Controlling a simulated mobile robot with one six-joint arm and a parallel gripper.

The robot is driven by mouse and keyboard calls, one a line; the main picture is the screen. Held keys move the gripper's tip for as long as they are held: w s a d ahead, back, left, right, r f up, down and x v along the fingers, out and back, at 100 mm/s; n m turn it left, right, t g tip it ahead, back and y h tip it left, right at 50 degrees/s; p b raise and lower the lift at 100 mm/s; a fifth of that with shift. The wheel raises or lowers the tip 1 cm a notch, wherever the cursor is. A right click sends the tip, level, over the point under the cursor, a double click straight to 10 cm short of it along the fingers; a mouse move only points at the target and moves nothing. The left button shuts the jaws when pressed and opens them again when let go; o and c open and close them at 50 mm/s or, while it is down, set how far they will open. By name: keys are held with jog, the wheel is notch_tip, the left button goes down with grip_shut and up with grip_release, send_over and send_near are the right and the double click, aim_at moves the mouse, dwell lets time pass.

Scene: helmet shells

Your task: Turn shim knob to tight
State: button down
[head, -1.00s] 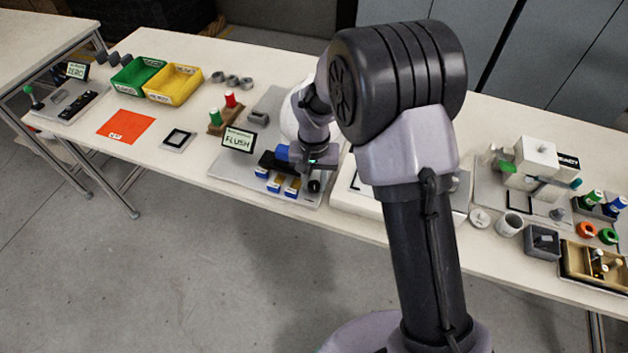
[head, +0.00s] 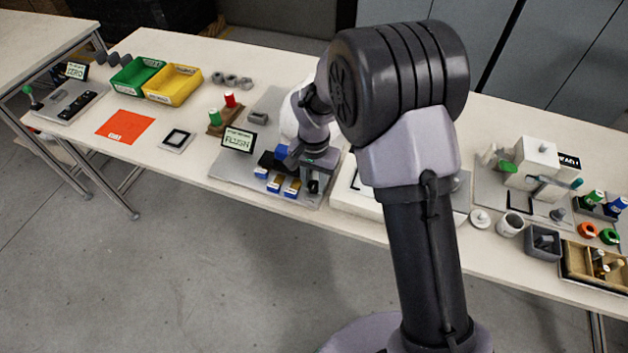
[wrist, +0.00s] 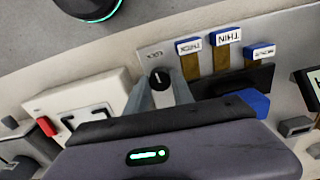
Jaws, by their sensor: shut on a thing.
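The black knob (wrist: 159,77) with a white mark shows in the wrist view, on a light grey plate. My gripper (wrist: 161,92) has its two grey fingers on either side of the knob and is shut on it. In the head view my gripper (head: 314,183) is low over the front right of the fixture plate (head: 232,174), and the knob is mostly hidden there. Beside the knob are blue-topped tabs, one labelled THIN (wrist: 227,36). A small display (head: 239,140) on the fixture reads FLUSH.
A white block with a black outline (head: 350,195) lies just right of the fixture. A red and green peg stand (head: 224,120) is behind the display. Green and yellow bins (head: 174,84) and an orange mat (head: 125,126) are at left.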

aim_at(314, 185)
jog(key=c, duration=1.1)
grip_release()
jog(key=shift+r, duration=0.1)
notch_tip(314, 185, up, 17)
jog(key=p, duration=0.6)
jog(key=shift+r+p, duration=0.1)
jog(key=shift+p, duration=0.2)
